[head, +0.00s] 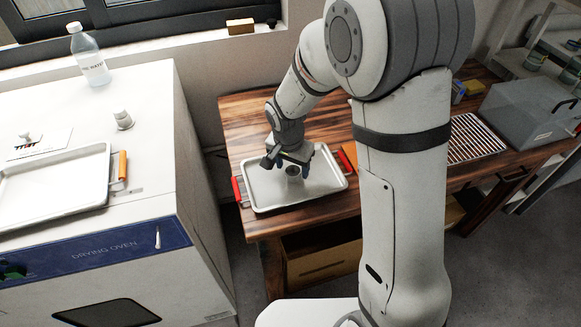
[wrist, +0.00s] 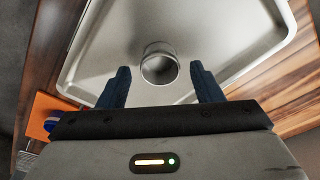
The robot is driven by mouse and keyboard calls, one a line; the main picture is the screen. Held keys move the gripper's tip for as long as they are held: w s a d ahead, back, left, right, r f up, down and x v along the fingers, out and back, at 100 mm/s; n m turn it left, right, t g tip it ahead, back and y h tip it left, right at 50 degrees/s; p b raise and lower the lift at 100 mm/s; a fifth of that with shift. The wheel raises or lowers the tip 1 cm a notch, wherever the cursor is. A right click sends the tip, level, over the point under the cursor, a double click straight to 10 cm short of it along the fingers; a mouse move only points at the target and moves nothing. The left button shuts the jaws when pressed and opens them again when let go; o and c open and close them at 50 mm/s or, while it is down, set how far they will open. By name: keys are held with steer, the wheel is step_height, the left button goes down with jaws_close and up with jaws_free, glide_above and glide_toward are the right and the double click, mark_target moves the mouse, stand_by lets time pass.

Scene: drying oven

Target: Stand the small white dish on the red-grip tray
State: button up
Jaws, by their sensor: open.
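The red-grip tray (head: 270,203) lies on the wooden table, pale and rimmed, with a red grip at each end; its floor also fills much of the wrist view (wrist: 235,35). A small round dish (head: 293,173), looking pale grey, stands upright on the tray floor, right below my gripper (head: 292,167). In the wrist view the dish (wrist: 159,66) shows its round opening. My gripper (wrist: 159,80) is open, with one blue finger on each side of the dish and visible gaps between. Whether the dish's base sits fully flat is hard to tell.
Left, the drying oven (head: 150,215) carries an orange-grip tray (head: 55,185), a bottle (head: 88,55) and a small pale container (head: 123,120). An orange object (wrist: 48,112) lies close beside the red-grip tray.

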step_height(320, 180, up, 11)
steer(key=s, duration=0.2)
steer(key=s+d+r+n, duration=0.2)
steer(key=s+d, duration=0.5)
steer(key=s, duration=0.1)
steer(key=s+d+r+n, duration=0.3)
steer(key=s+d, duration=0.4)
steer(key=s, duration=0.1)
steer(key=shift+s+r+t+y+p, duration=0.2)
steer(key=shift+s+t+y+p, duration=0.1)
steer(key=shift+t+y+p, duration=0.1)
step_height(320, 180, up, 6)
steer(key=p, duration=0.5)
steer(key=shift+s+d+f, duration=0.1)
steer(key=shift+f, duration=0.1)
